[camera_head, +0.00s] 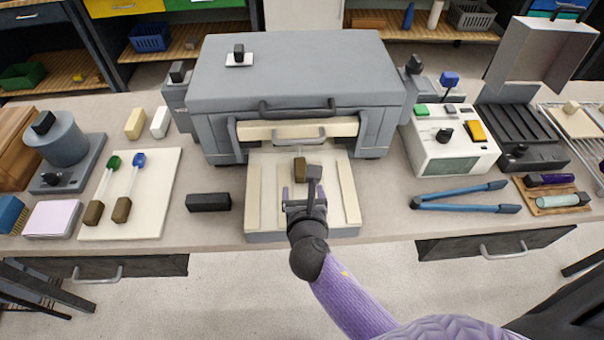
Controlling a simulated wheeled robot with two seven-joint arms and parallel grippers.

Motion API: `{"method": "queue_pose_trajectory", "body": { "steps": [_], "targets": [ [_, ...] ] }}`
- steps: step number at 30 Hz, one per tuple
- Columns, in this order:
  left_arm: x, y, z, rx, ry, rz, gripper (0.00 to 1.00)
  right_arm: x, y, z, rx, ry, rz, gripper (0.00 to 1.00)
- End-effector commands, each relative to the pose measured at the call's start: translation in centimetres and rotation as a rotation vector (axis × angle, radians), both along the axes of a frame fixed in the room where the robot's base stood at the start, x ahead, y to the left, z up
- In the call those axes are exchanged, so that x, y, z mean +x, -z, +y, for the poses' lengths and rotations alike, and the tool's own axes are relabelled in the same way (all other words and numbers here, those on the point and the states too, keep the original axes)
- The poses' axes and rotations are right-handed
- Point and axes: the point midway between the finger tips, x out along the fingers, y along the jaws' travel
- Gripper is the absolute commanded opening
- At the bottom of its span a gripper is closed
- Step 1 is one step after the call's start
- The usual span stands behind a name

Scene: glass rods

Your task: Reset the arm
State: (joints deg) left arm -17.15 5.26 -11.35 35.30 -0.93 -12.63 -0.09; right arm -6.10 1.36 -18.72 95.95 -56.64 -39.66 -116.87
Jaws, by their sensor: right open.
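My right gripper (300,190) is open, at the end of my purple arm. It is over the pale tray (267,222) in front of the grey furnace (293,75). A small brown block (300,168), like a rod handle, shows just beyond its fingers. I cannot tell whether the fingers touch it. Two rods with brown handles lie on a white board (155,195) at the left, one with a green end (113,161) and one with a blue end (138,160). My left gripper is not in view.
A black block (208,202) lies left of the tray. A white control box (450,150) stands right of the furnace, with blue tongs (465,196) in front. A grey round device (67,147) is at the far left. Bare worktop shows between the tray and tongs.

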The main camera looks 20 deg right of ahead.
Motion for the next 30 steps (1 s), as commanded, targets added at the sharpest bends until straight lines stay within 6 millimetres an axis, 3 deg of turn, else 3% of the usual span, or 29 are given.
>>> {"method": "queue_pose_trajectory", "body": {
  "steps": [4, 19, 22, 25, 30],
  "targets": [
    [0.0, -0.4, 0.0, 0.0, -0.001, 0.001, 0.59, -1.0, -0.5, 0.3, -0.001, 0.0, 0.0, 0.82],
    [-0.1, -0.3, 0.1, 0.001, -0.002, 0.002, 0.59, -1.4, -0.4, 0.1, 0.039, 0.026, -0.001, 0.82],
    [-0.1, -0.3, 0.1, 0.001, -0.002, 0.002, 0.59, -3.4, 0.1, -1.6, 0.347, 0.239, -0.005, 0.82],
    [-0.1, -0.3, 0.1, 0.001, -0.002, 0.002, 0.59, -6.8, 0.7, -3.3, 0.816, 0.598, -0.023, 0.82],
    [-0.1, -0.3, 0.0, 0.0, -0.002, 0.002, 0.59, -11.8, 1.0, -3.9, 1.362, 1.12, -0.06, 0.82]
  ]
}}
